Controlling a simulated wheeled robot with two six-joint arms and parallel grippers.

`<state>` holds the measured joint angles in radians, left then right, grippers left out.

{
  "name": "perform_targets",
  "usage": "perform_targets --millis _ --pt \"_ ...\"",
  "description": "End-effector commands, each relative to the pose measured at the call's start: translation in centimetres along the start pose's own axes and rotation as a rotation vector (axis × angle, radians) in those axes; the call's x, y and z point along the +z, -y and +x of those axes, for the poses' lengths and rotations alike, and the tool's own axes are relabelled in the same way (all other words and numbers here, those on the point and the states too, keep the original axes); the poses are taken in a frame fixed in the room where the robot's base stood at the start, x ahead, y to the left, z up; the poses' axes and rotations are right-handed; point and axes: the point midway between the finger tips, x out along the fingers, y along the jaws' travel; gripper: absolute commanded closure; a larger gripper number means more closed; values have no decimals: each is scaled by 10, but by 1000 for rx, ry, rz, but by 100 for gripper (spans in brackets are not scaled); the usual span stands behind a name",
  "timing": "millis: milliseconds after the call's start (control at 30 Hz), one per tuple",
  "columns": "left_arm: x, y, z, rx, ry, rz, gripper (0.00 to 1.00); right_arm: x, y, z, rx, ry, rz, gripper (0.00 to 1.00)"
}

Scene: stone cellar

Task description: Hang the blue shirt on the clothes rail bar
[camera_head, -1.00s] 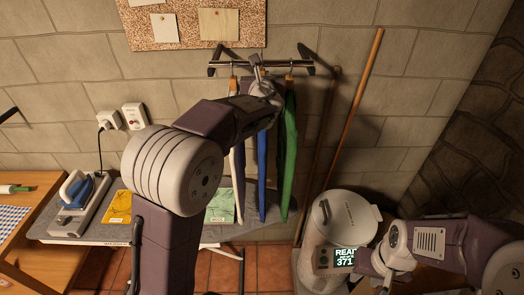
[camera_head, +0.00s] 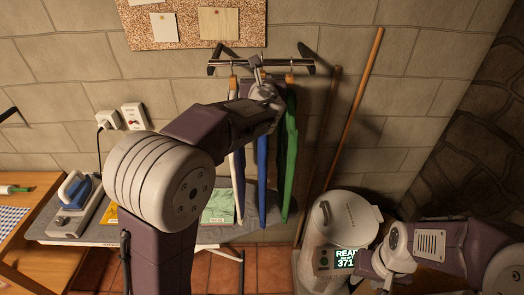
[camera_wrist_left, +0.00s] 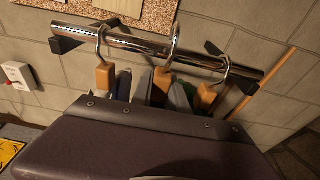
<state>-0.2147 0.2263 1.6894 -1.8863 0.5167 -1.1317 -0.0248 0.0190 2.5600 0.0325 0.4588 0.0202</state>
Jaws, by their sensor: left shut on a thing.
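The clothes rail bar (camera_head: 225,65) is a short metal bar on the wall; it also shows in the left wrist view (camera_wrist_left: 135,42). The blue shirt (camera_head: 262,180) hangs below my left gripper (camera_head: 262,84), between a white garment (camera_head: 239,190) and a green one (camera_head: 289,150). My left gripper is shut on its hanger just under the bar. In the left wrist view the middle hook (camera_wrist_left: 175,40) is at the bar, between two hung hangers; I cannot tell whether it bears on the bar. My arm hides the shirt's upper part. My right gripper (camera_head: 368,266) is low at the right, its fingers unclear.
A white round-lidded machine (camera_head: 342,218) is at the right. Wooden poles (camera_head: 355,105) lean on the wall right of the rail.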

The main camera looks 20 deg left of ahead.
Motion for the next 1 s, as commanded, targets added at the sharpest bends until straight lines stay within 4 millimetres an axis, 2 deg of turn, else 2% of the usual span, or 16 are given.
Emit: perform_targets --millis 700,1000 --pt "-3 0 -35 -1 2 -1 100 1 0 10 0 0 0 64" --pt "-3 0 -38 0 2 -1 100 1 0 10 0 0 0 64"
